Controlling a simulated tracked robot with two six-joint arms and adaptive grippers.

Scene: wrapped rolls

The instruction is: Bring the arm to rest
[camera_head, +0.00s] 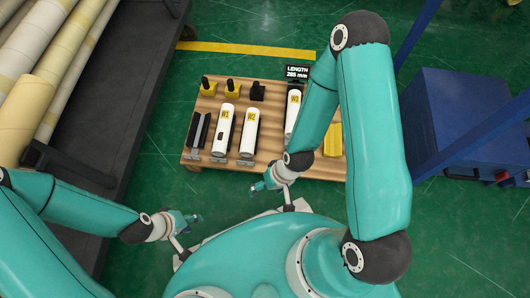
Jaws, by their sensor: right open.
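My right arm bends down from the upper right and folds back over my body. Its gripper (262,186) is open and empty just in front of the wooden pallet (225,175). My left arm comes in from the lower left, and its small gripper (190,218) is at the left of my body, apart from the pallet; its jaws are too small to read. White wrapped rolls marked W1 (222,132) and W2 (248,136) lie side by side on the pallet. Another white roll (292,115) lies to their right, partly hidden by my right arm.
Yellow and black blocks (232,88) stand at the pallet's back, by a sign (297,72) reading "LENGTH 285 mm". A dark rack (125,90) with large rolls (45,65) is at left, a blue cabinet (450,115) at right.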

